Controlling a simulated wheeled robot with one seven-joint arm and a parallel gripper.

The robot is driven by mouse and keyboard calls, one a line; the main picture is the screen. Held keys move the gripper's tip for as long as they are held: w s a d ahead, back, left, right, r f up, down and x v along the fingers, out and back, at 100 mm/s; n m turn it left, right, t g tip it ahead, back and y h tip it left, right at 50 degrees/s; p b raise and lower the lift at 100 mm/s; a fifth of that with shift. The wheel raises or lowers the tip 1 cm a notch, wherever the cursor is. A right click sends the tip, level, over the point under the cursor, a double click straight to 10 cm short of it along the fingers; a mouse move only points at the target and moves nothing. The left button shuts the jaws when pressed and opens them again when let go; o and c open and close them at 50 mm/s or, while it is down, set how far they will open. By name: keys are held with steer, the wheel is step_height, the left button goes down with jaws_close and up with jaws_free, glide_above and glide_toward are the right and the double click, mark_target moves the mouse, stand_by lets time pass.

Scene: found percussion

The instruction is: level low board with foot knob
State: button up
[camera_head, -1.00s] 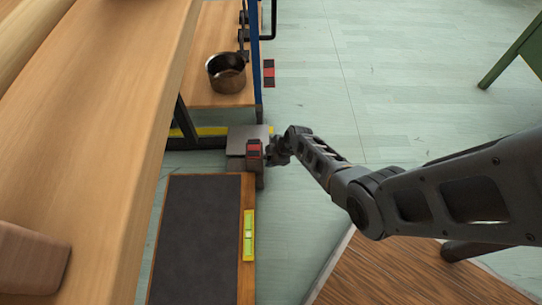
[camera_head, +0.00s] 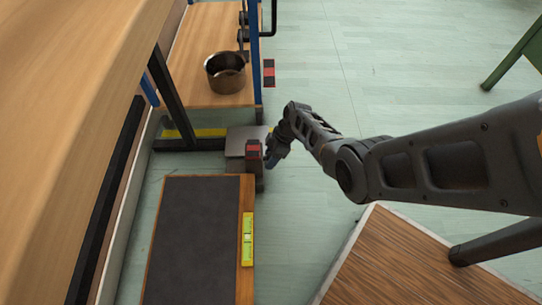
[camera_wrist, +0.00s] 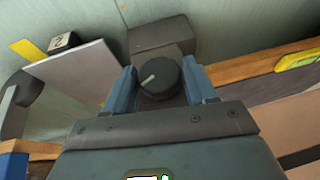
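The low board (camera_head: 195,240) lies near the floor with a dark top and a wooden edge (camera_head: 246,205). A yellow-green spirit level (camera_head: 247,239) rests on that edge; it also shows in the wrist view (camera_wrist: 298,59). The foot knob (camera_wrist: 160,79) is black and round with a pale pointer line, in front of a dark grey block (camera_wrist: 160,35). My gripper (camera_wrist: 163,88) is open, with one blue finger on each side of the knob. I cannot tell whether the fingers touch it. In the head view my gripper (camera_head: 276,154) is at the board's far right corner, where the knob is hidden.
A grey plate (camera_head: 240,137) and a red-and-black block (camera_head: 253,150) are by the board's far end. A wooden shelf (camera_head: 190,88) beyond holds a metal pot (camera_head: 226,72). A large wooden top (camera_head: 60,120) fills the left. Open floor (camera_head: 340,130) lies right of the gripper.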

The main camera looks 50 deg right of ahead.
steer(key=o, duration=0.3)
steer(key=shift+r, duration=0.1)
steer(key=p+v, duration=0.4)
steer(key=v, duration=0.3)
steer(key=shift+r, duration=0.3)
